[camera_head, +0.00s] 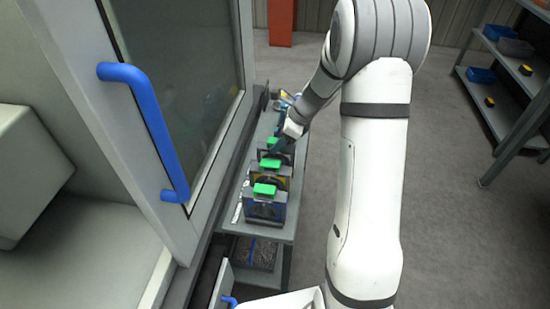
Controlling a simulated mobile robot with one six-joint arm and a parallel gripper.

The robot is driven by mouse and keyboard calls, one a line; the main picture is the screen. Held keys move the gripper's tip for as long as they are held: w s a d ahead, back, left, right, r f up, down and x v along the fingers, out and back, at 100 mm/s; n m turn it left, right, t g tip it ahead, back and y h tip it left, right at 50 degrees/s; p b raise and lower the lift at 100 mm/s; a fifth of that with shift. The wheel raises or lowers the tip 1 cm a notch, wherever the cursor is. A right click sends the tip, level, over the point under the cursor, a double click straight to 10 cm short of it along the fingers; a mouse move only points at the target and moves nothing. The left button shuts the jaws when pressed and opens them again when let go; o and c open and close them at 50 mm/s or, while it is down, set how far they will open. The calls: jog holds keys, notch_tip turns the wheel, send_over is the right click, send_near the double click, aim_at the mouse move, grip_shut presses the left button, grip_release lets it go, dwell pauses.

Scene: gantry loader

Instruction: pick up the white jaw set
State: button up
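A row of dark jaw sets with bright green tops stands on a narrow grey bench (285,232) left of my arm. The nearest jaw set (265,209) has bluish edges, and the middle jaw set (284,182) shows a little yellow. The far jaw set (264,155) is partly hidden by my gripper. I cannot make out which one is the white jaw set. My gripper (279,148) points down at the far end of the row, close to the far green top. Its fingers are too small and dark to tell whether they are open or touching anything.
A machine door with a blue handle (148,125) stands close along the bench's left side. A tray of dark bits (255,254) sits on the bench's lower shelf. A shelf rack (497,75) with blue bins stands at the right. The floor between is clear.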

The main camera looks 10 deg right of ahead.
grip_shut()
dwell(0.3)
dwell(0.4)
